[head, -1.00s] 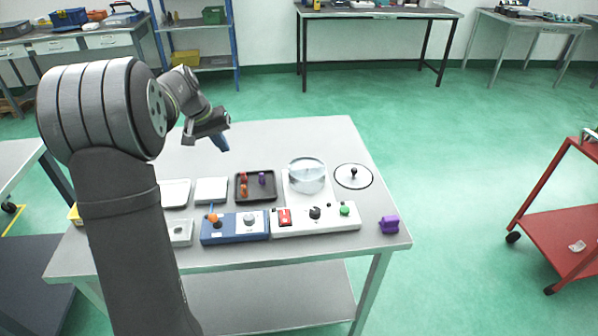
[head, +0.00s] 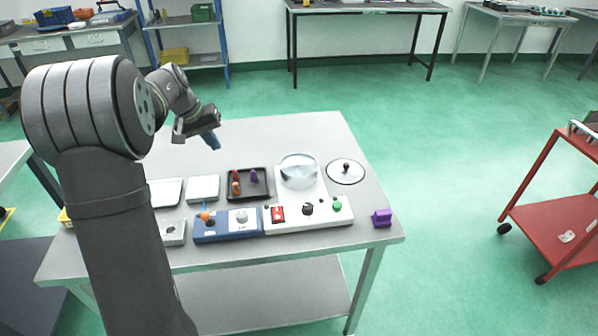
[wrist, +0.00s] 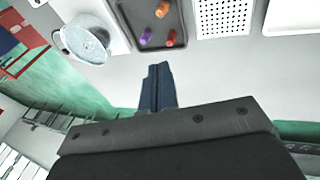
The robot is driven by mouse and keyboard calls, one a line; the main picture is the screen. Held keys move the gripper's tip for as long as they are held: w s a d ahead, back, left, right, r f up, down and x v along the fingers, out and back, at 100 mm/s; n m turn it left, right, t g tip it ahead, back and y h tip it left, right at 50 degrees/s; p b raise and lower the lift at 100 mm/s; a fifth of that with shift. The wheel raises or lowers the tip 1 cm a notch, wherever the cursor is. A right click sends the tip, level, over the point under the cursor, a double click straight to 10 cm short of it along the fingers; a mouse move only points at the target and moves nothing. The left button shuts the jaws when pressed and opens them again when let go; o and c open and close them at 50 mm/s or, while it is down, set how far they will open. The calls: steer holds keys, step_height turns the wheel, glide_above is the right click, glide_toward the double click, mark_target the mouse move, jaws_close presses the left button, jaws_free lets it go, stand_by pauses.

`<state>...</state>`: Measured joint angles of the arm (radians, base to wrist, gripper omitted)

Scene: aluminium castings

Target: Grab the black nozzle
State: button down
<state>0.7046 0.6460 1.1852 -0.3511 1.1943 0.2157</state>
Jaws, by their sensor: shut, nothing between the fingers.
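I cannot make out a black nozzle in either view. A black tray (head: 249,194) on the table holds a few small coloured pieces, red-orange (head: 236,188) and purple (head: 254,176). In the wrist view the tray (wrist: 128,12) is at the top, with an orange piece (wrist: 162,10), a purple piece (wrist: 145,36) and a reddish piece (wrist: 171,38). None of them looks black. My gripper (head: 214,142) is above the table, behind the tray and to its left. Its blue fingers (wrist: 157,85) are shut and empty, and touch nothing.
A glass bowl (head: 299,171), a round lid with a dark knob (head: 346,172) and a white control box (head: 309,217) stand right of the tray. A blue box (head: 228,228) is in front. A purple block (head: 382,218) sits by the right edge. The back of the table is clear.

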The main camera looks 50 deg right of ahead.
steer(key=c, duration=1.2)
jaws_free()
steer(key=s+d+r+m+t, duration=0.1)
steer(key=s+d+m+t, duration=0.1)
steer(key=s+d, duration=0.5)
steer(key=s+d+r+m+t, duration=0.15)
steer(key=s+d, duration=0.25)
steer(key=s, duration=0.8)
glide_above(298, 170)
steer(key=a, duration=0.2)
steer(key=shift+m+g, duration=0.25)
steer(key=f, duration=1.1)
steer(key=shift+s+f, duration=0.1)
steer(key=shift+s, duration=0.25)
steer(key=shift+x, duration=2.7)
